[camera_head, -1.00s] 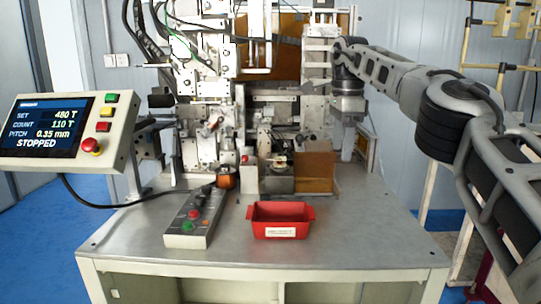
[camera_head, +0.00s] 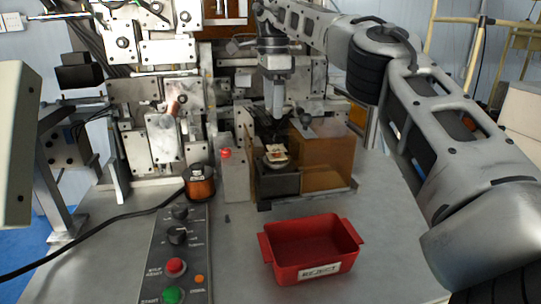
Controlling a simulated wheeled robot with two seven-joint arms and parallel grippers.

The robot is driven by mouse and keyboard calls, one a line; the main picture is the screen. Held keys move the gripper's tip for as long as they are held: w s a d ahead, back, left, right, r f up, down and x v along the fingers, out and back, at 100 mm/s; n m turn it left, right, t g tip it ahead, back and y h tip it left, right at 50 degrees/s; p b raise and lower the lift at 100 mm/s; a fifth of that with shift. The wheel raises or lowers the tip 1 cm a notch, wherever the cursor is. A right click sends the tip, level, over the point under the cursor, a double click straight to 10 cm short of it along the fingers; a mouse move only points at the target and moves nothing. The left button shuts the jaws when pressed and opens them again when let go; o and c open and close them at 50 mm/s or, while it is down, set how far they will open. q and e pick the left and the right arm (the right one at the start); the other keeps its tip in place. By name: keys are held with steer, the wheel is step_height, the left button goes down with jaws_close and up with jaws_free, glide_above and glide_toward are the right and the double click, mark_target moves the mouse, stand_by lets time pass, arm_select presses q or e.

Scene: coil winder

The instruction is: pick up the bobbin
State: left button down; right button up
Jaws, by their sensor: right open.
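A small pale piece with copper-red on it, seemingly the bobbin (camera_head: 277,154), sits on top of a dark block (camera_head: 278,184) at the front of the winding machine. My right gripper (camera_head: 273,118) points down just above and behind it in the picture. Its jaws are open and hold nothing I can see; the fingertips are small and partly lost against the dark machine parts. A larger copper-wound spool (camera_head: 200,187) stands on the table to the left. My left gripper is out of view.
An amber panel (camera_head: 327,165) stands close to the right of the block. A red reject bin (camera_head: 312,251) lies in front. A control box (camera_head: 177,250) with buttons and a cable is at front left. Bare tabletop (camera_head: 385,215) is at right.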

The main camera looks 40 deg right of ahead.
glide_above(271, 149)
steer(key=f, duration=0.6)
steer(key=shift+s+d+f+b, duration=0.1)
steer(key=shift+d+f+b, duration=0.1)
steer(key=shift+f+b, duration=0.1)
steer(key=shift+w+f+p, duration=0.2)
steer(key=shift+f+p, duration=0.1)
steer(key=shift+f, duration=2.3)
steer(key=shift+a, duration=0.1)
steer(key=c, duration=1)
